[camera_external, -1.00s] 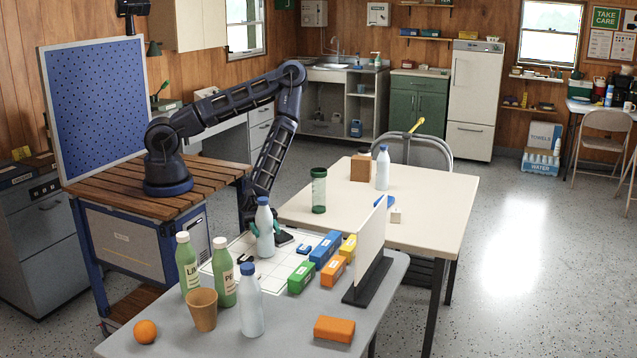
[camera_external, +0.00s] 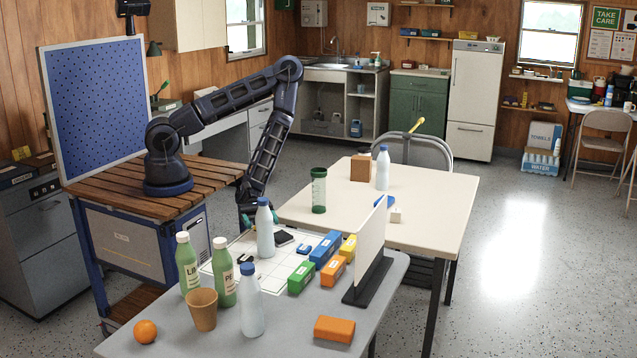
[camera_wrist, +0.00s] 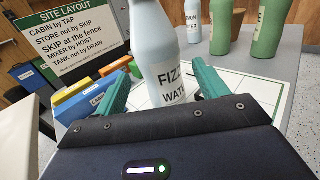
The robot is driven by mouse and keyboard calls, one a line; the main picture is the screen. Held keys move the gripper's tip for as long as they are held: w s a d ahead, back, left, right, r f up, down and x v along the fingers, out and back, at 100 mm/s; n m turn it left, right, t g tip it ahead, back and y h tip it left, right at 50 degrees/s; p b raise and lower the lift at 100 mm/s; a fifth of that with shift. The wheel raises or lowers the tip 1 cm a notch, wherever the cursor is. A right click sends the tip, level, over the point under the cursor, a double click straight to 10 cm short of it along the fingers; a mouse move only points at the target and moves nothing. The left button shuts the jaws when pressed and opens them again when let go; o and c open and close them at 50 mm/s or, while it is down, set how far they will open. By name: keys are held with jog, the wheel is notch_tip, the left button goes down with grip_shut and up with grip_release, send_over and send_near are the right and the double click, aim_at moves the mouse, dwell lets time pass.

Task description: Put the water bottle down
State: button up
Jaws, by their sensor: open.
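A white bottle with a blue cap (camera_external: 265,236) stands upright on the white gridded sheet (camera_external: 232,247) on the grey table. In the wrist view its label on the bottle (camera_wrist: 172,82) reads "FIZZ" and "WATER", partly cut off. My gripper (camera_external: 261,219) is open, with a teal finger on each side of the bottle. The bottle's base is hidden there by my gripper body.
Green bottles (camera_external: 188,265), a tan cup (camera_external: 203,309), another white bottle (camera_external: 250,303) and an orange (camera_external: 145,331) stand near the front. Coloured boxes (camera_external: 301,277) and an upright sign (camera_external: 370,253) are to the right.

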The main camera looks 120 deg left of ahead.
jog(key=shift+s+a, duration=0.4)
jog(key=shift+s, duration=0.05)
jog(key=c, duration=0.4)
jog(key=shift+o, duration=0.2)
jog(key=shift+a, duration=0.1)
jog(key=m+g+h, duration=0.5)
jog(key=m+g, duration=0.4)
jog(key=g, duration=0.3)
send_near(263, 203)
jog(key=d, duration=0.1)
jog(key=shift+g, duration=0.4)
jog(key=shift+s+d+f, duration=0.1)
jog(key=shift+d+f, duration=0.05)
jog(key=shift+d, duration=1.1)
jog(key=shift+d+f, duration=0.15)
jog(key=shift+d, duration=1.1)
jog(key=shift+s+d+f, duration=0.1)
jog(key=shift+d+f, duration=0.05)
jog(key=shift+d, duration=1.1)
